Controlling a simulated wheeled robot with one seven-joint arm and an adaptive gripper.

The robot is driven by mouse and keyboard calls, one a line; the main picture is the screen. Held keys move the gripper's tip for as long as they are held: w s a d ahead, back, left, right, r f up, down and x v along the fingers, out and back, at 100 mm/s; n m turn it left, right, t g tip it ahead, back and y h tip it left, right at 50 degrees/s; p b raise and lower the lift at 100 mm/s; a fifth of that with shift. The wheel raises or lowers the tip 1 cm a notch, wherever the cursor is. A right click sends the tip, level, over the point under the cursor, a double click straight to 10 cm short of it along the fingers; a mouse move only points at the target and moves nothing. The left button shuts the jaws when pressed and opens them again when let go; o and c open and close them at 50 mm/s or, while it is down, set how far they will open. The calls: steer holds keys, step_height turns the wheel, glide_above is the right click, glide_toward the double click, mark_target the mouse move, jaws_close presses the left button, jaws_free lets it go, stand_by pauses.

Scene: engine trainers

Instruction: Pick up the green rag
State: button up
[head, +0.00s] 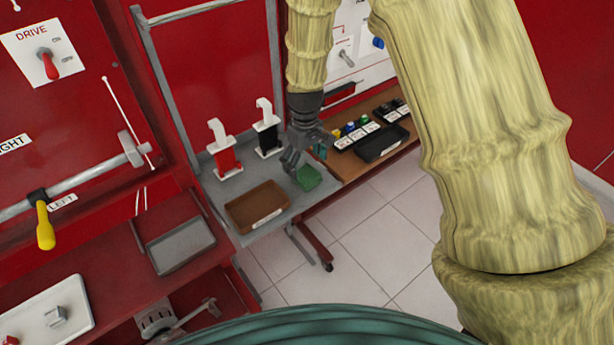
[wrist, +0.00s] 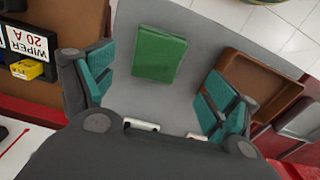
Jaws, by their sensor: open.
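The green rag (head: 308,178) lies flat as a folded square on the grey table (head: 228,191), near its right edge. In the wrist view the rag (wrist: 159,55) is whole and unobstructed, ahead of the fingertips and between their lines. My gripper (head: 305,157) hangs just above and behind the rag, with its fingers spread. In the wrist view my gripper (wrist: 158,95) is open, with teal pads on both sides and nothing between them. The rag appears apart from the fingers.
A brown tray (head: 258,206) sits beside the rag on the left. A wooden table (head: 356,168) with a black tray (head: 381,143) and small labelled boxes adjoins on the right. Tiled floor lies in front.

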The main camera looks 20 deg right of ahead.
mark_target(307, 174)
steer(key=shift+s+d+f+p, duration=0.15)
steer(key=shift+f+p, duration=0.45)
steer(key=shift+f, duration=2.05)
steer(key=c, duration=1.1)
